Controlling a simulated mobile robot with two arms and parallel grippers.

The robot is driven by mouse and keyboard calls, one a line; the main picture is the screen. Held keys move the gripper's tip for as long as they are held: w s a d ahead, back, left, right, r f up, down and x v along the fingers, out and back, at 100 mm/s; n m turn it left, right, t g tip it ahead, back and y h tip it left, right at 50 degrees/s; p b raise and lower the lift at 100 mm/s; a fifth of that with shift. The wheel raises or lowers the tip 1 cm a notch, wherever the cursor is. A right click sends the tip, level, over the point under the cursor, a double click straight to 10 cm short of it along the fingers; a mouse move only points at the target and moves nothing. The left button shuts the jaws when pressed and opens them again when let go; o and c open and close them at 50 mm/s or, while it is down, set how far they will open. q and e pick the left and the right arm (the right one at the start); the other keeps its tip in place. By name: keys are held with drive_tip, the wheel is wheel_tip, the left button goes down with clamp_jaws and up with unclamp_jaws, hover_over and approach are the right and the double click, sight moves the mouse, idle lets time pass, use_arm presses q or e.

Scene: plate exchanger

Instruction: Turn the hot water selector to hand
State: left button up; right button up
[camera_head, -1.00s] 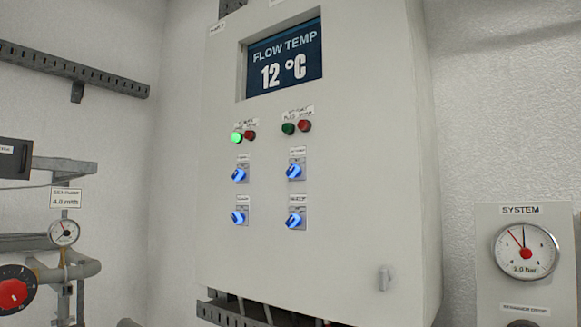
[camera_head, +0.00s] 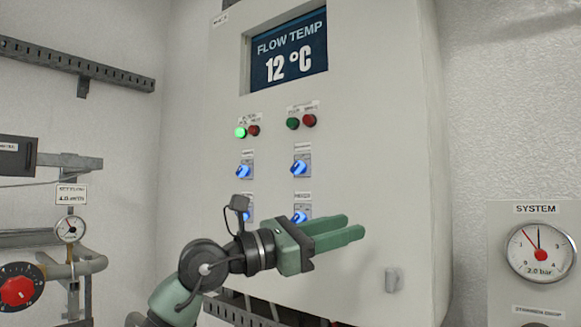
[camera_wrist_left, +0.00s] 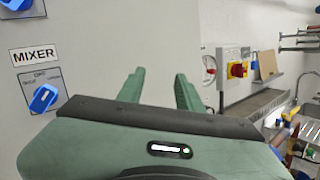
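Several blue selector knobs sit on the white control cabinet (camera_head: 215,150): upper left (camera_head: 244,171), upper right (camera_head: 300,167), lower left (camera_head: 249,211) and lower right (camera_head: 300,216). Their labels are too blurred in the head view to tell which is hot water. The left wrist view shows a selector (camera_wrist_left: 44,98) under a label reading MIXER. My green left gripper (camera_head: 352,228) is in front of the cabinet's lower part, fingers pointing right. Its fingers are apart and empty in the left wrist view (camera_wrist_left: 160,78). It partly covers the lower knobs. My right gripper is not in view.
A display (camera_head: 288,52) reads 12 °C. Below it are indicator lamps, one lit green (camera_head: 240,132). A SYSTEM gauge (camera_head: 541,251) is at right. A cable tray (camera_head: 75,62), small gauge (camera_head: 71,229) and red-centred dial (camera_head: 16,291) are at left.

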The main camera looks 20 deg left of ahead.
use_arm(q)
drive_tip(key=a+r+t+y, duration=0.3)
drive_tip(key=a+r+y, duration=0.2)
drive_tip(key=a+r, duration=0.2)
drive_tip(key=t+y, duration=0.2)
drive_tip(key=y, duration=0.3)
approach(294, 168)
drive_tip(key=w, duration=0.1)
drive_tip(key=shift+n, duration=0.3)
drive_tip(key=p+x, duration=0.1)
drive_tip(key=x, duration=0.1)
drive_tip(key=p+x, duration=0.1)
drive_tip(key=x, duration=0.1)
drive_tip(key=p+x, duration=0.1)
drive_tip(key=x, duration=0.1)
drive_tip(key=shift+w+d+r, duration=0.2)
drive_tip(key=shift+d+r, duration=0.05)
drive_tip(key=shift+w+d+f+p, duration=0.15)
drive_tip(key=shift+w+p, duration=0.15)
drive_tip(key=shift+w, duration=0.25)
clamp_jaws()
